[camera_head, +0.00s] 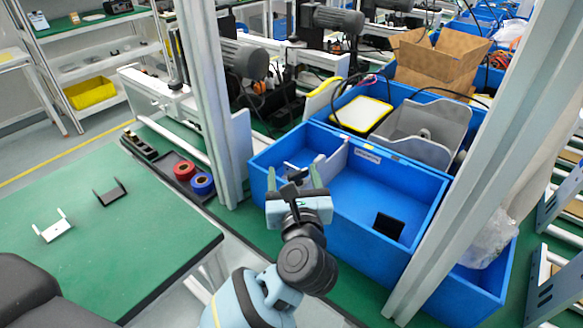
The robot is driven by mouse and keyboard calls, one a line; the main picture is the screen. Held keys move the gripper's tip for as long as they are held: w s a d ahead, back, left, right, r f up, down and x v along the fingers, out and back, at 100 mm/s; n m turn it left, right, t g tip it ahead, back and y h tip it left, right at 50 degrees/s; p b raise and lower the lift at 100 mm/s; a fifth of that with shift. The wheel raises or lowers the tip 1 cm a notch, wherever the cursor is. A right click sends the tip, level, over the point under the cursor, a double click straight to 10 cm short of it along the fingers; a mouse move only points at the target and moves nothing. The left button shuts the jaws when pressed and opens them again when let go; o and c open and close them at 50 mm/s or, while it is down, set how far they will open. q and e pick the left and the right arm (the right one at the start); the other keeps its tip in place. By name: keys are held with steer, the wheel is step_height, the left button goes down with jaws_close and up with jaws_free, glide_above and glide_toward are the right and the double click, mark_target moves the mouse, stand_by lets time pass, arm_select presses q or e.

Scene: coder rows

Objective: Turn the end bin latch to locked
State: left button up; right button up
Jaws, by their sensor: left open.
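My left gripper (295,180) is open, with its fingers pointing up and away at the near left part of a large blue bin (395,190). A small dark piece (293,174) shows between or just behind the fingers; I cannot tell whether it is the latch or whether the fingers touch it. No latch can be made out clearly, and its setting does not show. The gripper body and my arm hide part of the bin's near left wall. My right gripper is not in view.
Grey upright posts (212,100) and (490,150) stand left and right of the bin. A black piece (388,226) lies in the bin. A green table (110,250) with a white bracket (54,228) and a dark bracket (110,193) is at left. Tape rolls (202,184) lie beside it.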

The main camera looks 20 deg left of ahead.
arm_select(q)
steer(key=shift+x, duration=1.1)
steer(key=c, duration=1)
